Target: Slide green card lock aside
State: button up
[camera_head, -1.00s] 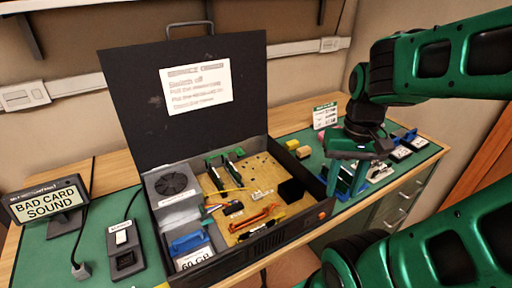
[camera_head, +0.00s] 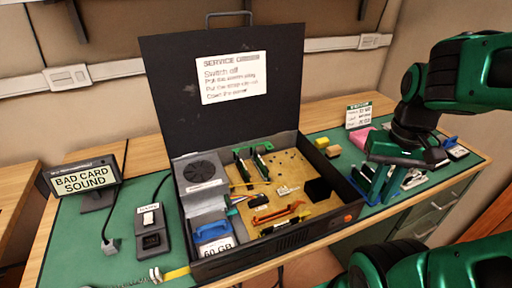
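The open black case (camera_head: 345,221) stands on the green mat with its lid raised. Inside, on the tan board (camera_head: 287,169), two upright dark cards (camera_head: 262,167) sit near the back left. Small green parts (camera_head: 240,153) show at their back ends; I cannot tell which is the green card lock, or its exact position. My gripper (camera_head: 377,190) is to the right of the case, above the mat, pointing down. Its two fingers look apart with nothing clearly between them. It is well away from the green parts and touches nothing in the case.
A fan unit (camera_head: 203,172), a blue-handled drive (camera_head: 213,233) and orange cables fill the case. A "BAD CARD SOUND" display (camera_head: 83,180) and a switch box (camera_head: 151,230) stand left. Small blocks, a pink item (camera_head: 362,137) and a sign (camera_head: 359,115) stand right. The raised lid blocks the back.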

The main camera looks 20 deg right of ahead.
jog(key=shift+s+r, duration=0.1)
jog(key=shift+r, duration=0.15)
grip_shut()
jog(key=n+t+h, duration=0.4)
jog(key=n+t, duration=0.2)
jog(key=n, duration=0.2)
send_near(253, 148)
jog(key=s+d+r, duration=0.2)
jog(key=s+r, duration=0.1)
jog(key=shift+s+d+f, duration=0.1)
jog(key=shift+s+d, duration=0.1)
jog(key=x, duration=1)
jog(key=shift+d, duration=0.1)
jog(key=shift+w, duration=0.1)
